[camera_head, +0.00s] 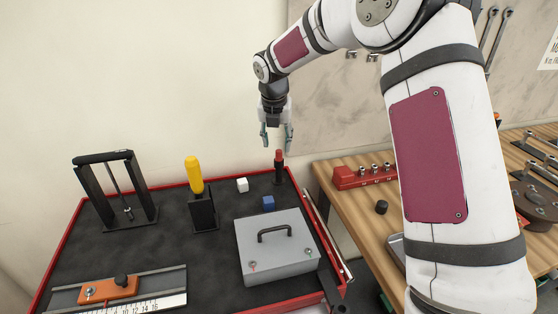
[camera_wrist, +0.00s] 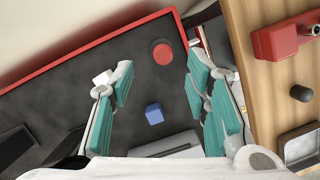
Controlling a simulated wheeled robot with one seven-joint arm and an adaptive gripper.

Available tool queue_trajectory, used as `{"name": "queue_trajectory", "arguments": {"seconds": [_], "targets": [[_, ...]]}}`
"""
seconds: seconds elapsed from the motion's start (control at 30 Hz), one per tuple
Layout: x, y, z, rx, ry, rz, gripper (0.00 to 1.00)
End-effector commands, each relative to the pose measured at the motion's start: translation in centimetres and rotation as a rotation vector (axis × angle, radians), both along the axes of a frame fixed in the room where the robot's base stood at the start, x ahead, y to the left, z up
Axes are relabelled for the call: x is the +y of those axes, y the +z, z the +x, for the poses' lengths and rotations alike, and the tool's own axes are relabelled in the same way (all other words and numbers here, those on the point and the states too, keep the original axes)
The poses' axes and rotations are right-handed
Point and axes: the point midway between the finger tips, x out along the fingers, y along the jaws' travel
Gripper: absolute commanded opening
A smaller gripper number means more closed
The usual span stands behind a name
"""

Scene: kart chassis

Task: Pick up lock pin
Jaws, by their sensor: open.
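A slim black upright piece with a red top, which looks like the lock pin (camera_head: 279,156), stands near the back right corner of the dark tray top. In the wrist view its round red top (camera_wrist: 162,53) is seen from above, beyond and between the fingers. My gripper (camera_head: 276,140) is above it with fingers pointing down, open and empty. The teal finger pads (camera_wrist: 161,88) stand wide apart in the wrist view, and nothing is between them. The pin's lower part is hidden in the wrist view.
A white cube (camera_head: 242,185) and a blue cube (camera_head: 268,203) lie near the pin. A grey handled box (camera_head: 276,254) is in front. A yellow-handled tool (camera_head: 194,175) stands in a black holder to the left. A wooden bench (camera_head: 336,186) with a red block (camera_head: 358,178) lies right.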

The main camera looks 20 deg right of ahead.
Motion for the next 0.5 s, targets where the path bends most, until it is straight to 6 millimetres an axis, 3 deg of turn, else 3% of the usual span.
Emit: {"name": "queue_trajectory", "arguments": {"seconds": [0.3,0.5], "targets": [[-0.7,-3.8,0.8,0.001,0.000,0.002,0.43],[-0.9,-4.9,1.2,0.000,0.000,0.000,0.43]]}}
